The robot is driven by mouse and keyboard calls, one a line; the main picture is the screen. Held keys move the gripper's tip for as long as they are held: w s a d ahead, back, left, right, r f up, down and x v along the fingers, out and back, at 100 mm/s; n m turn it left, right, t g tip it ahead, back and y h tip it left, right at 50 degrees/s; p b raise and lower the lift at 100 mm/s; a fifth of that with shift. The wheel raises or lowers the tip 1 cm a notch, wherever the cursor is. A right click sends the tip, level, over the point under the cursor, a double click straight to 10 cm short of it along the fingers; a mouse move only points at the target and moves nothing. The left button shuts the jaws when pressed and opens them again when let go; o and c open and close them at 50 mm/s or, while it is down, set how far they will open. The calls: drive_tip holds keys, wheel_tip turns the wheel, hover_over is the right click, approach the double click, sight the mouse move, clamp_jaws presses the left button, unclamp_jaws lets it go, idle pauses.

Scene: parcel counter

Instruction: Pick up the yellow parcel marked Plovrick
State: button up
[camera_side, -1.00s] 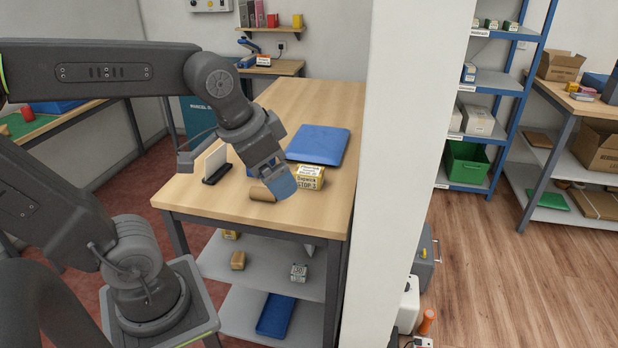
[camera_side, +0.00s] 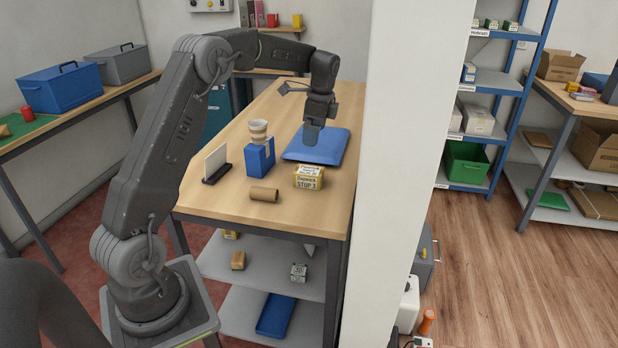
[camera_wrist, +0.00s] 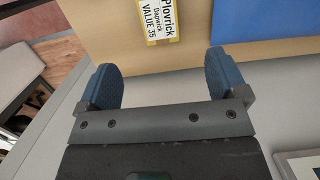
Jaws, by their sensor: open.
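The yellow parcel (camera_side: 310,178) stands on the wooden counter near its front right. Its front label reads Dapwick, STOP 3; the small print on top is hard to read there. In the wrist view, a yellow parcel (camera_wrist: 157,22) at the top edge has a white label reading Plovrick, Dapwick, VALUE 35; part is cut off. My gripper (camera_side: 312,133) points down over the flat blue pad, behind the parcel in the side view. In the wrist view my gripper (camera_wrist: 162,72) has its blue fingers wide apart with nothing between them; the parcel lies beyond the tips.
The blue pad (camera_side: 330,147) lies just behind the parcel. A cardboard tube (camera_side: 264,194) lies to its left. A white card in a dark stand (camera_side: 215,164) is farther left. A white wall post (camera_side: 395,150) borders the counter's right.

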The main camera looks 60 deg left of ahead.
sight(309, 170)
drive_tip(key=f, duration=0.5)
drive_tip(key=a+f, duration=0.1)
drive_tip(key=f, duration=0.2)
drive_tip(key=shift+s+f, duration=0.2)
drive_tip(key=shift+s, duration=0.2)
drive_tip(key=shift+s+f, duration=0.2)
drive_tip(key=shift+f, duration=2.5)
drive_tip(key=shift+c, duration=0.2)
